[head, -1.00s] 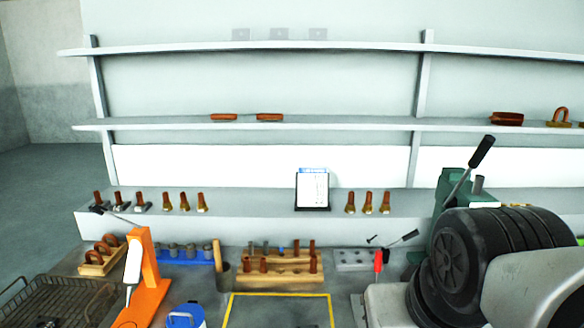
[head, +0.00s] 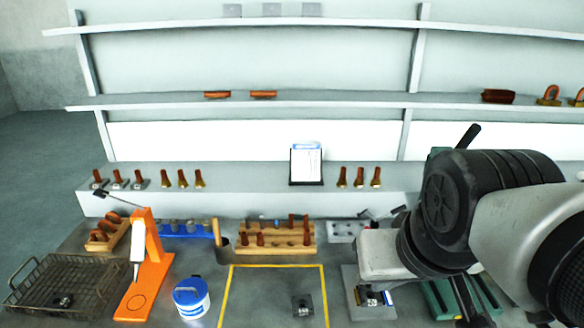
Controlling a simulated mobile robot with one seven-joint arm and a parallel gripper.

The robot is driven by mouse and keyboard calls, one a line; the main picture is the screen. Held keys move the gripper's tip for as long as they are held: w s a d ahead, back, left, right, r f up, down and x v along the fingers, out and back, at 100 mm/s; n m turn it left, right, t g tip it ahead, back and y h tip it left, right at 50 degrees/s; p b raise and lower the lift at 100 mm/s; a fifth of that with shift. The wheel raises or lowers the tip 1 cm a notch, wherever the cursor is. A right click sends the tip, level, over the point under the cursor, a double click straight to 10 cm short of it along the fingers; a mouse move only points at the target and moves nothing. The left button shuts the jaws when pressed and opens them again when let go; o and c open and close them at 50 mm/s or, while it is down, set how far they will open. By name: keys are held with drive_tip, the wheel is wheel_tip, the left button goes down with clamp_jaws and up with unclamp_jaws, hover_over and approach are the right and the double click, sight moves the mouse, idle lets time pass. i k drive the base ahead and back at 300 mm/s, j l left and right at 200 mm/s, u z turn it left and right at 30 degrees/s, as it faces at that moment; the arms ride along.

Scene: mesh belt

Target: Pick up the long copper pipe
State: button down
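Shorter ones (head: 246,240) stand at the left end. I cannot tell for sure which is the long pipe. My arm fills the right side of the view, right of the rack.
An orange stand (head: 146,270), a wire basket (head: 65,290) and a blue-white tub (head: 191,298) are at left. A yellow-taped area (head: 270,285) in front of the rack holds a small dark block (head: 302,306). A green machine (head: 440,300) is partly behind my arm.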

sight(307, 232)
drive_tip(key=i+j+u, duration=0.1)
drive_tip(key=i+j+z, duration=0.15)
drive_tip(key=j, duration=0.2)
drive_tip(key=k+j+z, duration=0.15)
drive_tip(key=j+z, duration=0.2)
drive_tip(key=k+j+z, duration=0.2)
drive_tip(key=z, duration=0.2)
drive_tip(key=k+j+z, duration=0.35)
drive_tip(key=i, duration=0.1)
